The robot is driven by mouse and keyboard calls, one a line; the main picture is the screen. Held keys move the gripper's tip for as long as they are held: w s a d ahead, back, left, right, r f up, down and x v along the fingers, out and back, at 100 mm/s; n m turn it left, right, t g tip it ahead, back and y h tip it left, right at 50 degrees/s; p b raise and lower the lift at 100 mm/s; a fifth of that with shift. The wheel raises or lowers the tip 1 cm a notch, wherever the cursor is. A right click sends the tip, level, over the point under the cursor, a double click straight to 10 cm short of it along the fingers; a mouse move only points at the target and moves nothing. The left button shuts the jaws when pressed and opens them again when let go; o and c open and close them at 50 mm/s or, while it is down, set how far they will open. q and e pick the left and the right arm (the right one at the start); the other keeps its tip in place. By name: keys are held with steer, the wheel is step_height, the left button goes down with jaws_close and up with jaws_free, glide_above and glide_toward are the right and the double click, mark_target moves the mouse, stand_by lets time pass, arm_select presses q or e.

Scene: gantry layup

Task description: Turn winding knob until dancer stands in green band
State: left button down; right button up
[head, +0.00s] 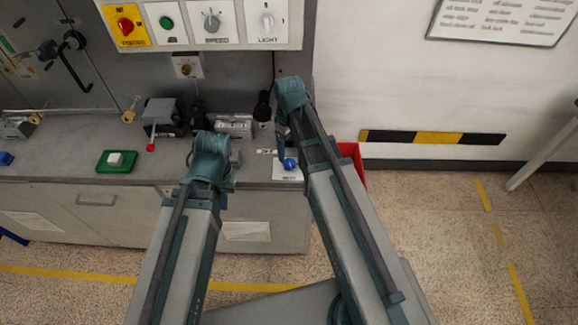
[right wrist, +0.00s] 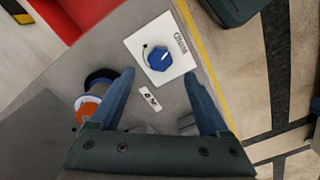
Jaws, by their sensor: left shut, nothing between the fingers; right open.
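The winding knob (right wrist: 159,58) is blue and many-sided, on a white plate marked WIND (right wrist: 137,44) in the right wrist view. In the head view the knob (head: 290,164) is at the right end of the bench. My right gripper (right wrist: 158,76) is open. Its fingers point towards the knob, which shows between and just beyond the fingertips; I cannot tell whether they touch. My left gripper (head: 210,143) is over the bench to the left of the knob. It is shut and empty, mostly hidden by its own arm. I cannot make out the dancer or the green band.
An orange and white round part (right wrist: 88,108) stands beside the right gripper's left finger. A red bin (head: 354,160) is off the bench's right end. A control panel hangs above.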

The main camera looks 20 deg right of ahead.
mark_target(289, 162)
step_height(289, 162, down, 6)
steer(key=b, duration=0.5)
steer(key=shift+f, duration=0.25)
steer(key=shift+r, duration=0.1)
steer(key=shift+c, duration=0.3)
jaws_close()
